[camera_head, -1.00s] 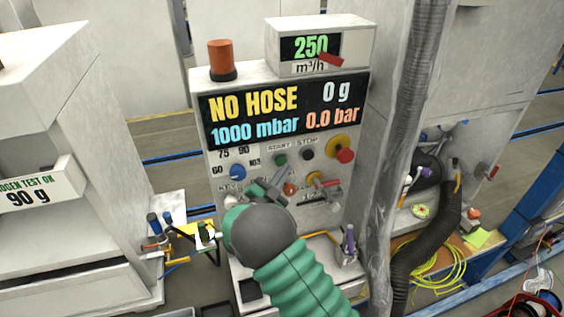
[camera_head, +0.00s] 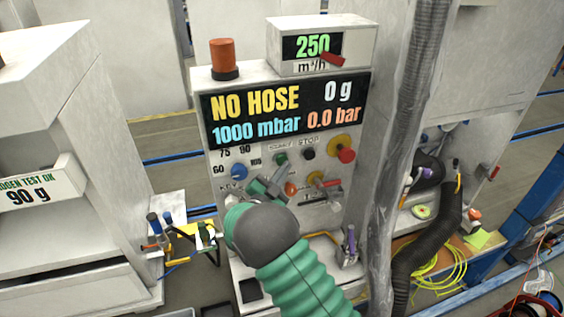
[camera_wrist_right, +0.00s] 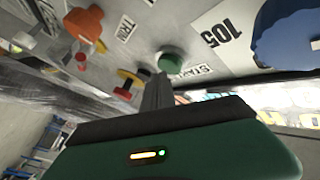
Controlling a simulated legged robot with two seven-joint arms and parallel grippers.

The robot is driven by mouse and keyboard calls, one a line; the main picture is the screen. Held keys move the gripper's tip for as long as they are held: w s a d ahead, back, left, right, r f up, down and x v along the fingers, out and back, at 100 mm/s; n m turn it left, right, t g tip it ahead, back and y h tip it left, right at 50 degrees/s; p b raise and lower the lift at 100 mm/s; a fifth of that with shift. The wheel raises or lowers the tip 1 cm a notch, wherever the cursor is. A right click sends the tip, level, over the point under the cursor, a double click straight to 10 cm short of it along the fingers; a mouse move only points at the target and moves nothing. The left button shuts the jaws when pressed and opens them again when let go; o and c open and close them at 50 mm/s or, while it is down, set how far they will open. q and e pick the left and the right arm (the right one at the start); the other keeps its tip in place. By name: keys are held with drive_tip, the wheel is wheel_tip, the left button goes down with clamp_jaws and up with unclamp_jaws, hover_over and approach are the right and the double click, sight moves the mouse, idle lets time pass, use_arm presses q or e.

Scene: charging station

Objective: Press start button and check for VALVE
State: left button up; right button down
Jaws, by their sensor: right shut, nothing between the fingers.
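The charging station panel (camera_head: 225,190) faces me, with a display (camera_head: 285,107) reading NO HOSE, 0 g, 1000 mbar and 0.0 bar. The green start button (camera_head: 281,159) sits beside the black stop button (camera_head: 308,153). My right gripper (camera_head: 276,177) is shut and empty, just below the start button in the head view. In the right wrist view the shut fingers (camera_wrist_right: 157,88) point at the green start button (camera_wrist_right: 171,62), very close to it. I cannot tell whether they touch. My left gripper is not in view.
A yellow and red knob (camera_head: 343,148) and a blue knob (camera_head: 238,172) are on the panel. A grey wrapped column (camera_head: 402,140) stands right of it. A black hose (camera_head: 440,230) and yellow cable (camera_head: 440,266) lie farther right. A second white machine (camera_head: 60,150) stands left.

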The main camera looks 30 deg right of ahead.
drive_tip(key=shift+w, duration=0.45)
idle(0.4)
drive_tip(key=shift+s, duration=0.15)
drive_tip(key=shift+s+a, duration=0.3)
drive_tip(key=shift+s, duration=0.35)
drive_tip(key=s, duration=0.2)
drive_tip(key=s+a, duration=0.1)
drive_tip(key=s, duration=0.2)
drive_tip(key=shift+a, duration=0.1)
drive_tip(key=shift+w, duration=0.1)
idle(0.7)
